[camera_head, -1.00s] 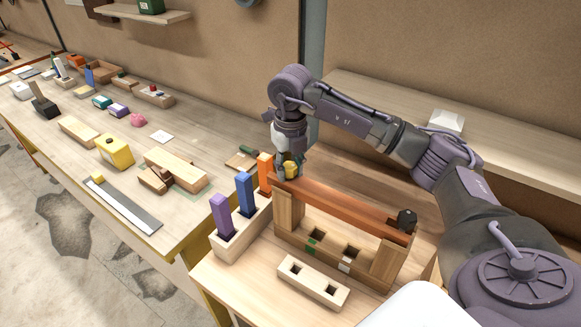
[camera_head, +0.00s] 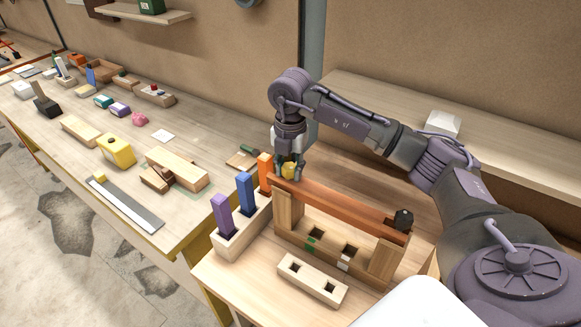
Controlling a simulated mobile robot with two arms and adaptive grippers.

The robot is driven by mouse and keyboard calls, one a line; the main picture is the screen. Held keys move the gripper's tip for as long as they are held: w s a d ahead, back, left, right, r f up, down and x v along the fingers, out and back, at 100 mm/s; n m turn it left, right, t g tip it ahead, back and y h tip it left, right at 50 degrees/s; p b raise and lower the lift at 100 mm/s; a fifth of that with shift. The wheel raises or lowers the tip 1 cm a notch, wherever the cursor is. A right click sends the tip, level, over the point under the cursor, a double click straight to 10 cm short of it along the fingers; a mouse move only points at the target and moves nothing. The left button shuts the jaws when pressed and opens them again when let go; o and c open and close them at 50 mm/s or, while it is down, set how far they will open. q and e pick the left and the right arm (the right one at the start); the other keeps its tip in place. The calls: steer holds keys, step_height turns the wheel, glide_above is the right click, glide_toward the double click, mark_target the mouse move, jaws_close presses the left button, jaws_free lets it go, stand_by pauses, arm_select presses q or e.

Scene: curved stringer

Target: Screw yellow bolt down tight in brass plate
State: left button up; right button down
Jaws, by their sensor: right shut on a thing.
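The yellow bolt (camera_head: 288,171) stands at the left end of the reddish wooden stringer (camera_head: 340,207), which lies across two wooden posts. My right gripper (camera_head: 289,174) points down over that end and is shut on the bolt's head. The brass plate under the bolt is too small and too covered to make out. My left gripper is not in view.
A wooden rack (camera_head: 241,240) with purple, blue and orange pegs stands left of the stringer. A pale block with two square holes (camera_head: 312,283) lies in front. Several blocks and tools lie on the long bench at left.

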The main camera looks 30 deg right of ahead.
steer(key=shift+s+a+f+m, duration=0.15)
steer(key=shift+s+f+m, duration=0.05)
steer(key=shift+f+m, duration=0.35)
steer(key=shift+s+a+f+m, duration=0.15)
steer(key=shift+s+f+m, duration=0.05)
steer(key=shift+f+m, duration=0.3)
steer(key=shift+r, duration=0.1)
steer(key=m+p, duration=0.1)
steer(key=m, duration=0.2)
steer(key=shift+s, duration=0.1)
steer(key=shift+m, duration=0.55)
steer(key=c, duration=0.8)
jaws_free()
steer(key=shift+f, duration=0.2)
steer(key=shift+c, duration=0.2)
steer(key=shift+o, duration=1)
steer(key=shift+w+f+g, duration=0.1)
steer(key=shift+w+g, duration=0.2)
steer(key=shift+w, duration=0.3)
steer(key=shift+s+r, duration=0.15)
steer(key=shift+r, duration=0.05)
